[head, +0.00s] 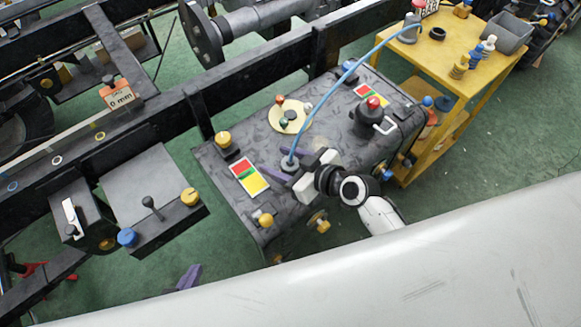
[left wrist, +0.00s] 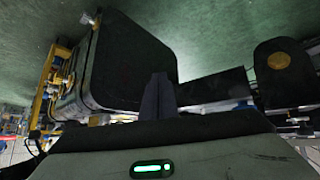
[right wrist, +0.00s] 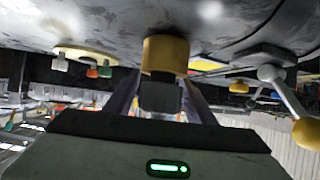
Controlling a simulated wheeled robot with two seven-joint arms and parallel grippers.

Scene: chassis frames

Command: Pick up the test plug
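In the right wrist view a dark block (right wrist: 160,95) with a yellow collar (right wrist: 164,54) stands between my fingers, seemingly the same fitting. My right gripper (head: 287,162) is open around it, with a finger on each side and small gaps. The hose does not show in that view. My left gripper (head: 188,278) is low at the lower left, its fingers (left wrist: 158,97) together and empty, away from the plug.
On the tank stand a yellow knob (head: 222,138), a yellow disc (head: 288,115), a red-topped fitting (head: 373,103) and a lever with a yellow ball (right wrist: 306,132). A yellow cart (head: 455,42) stands at the upper right. A dark frame rail (head: 175,106) runs behind the tank.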

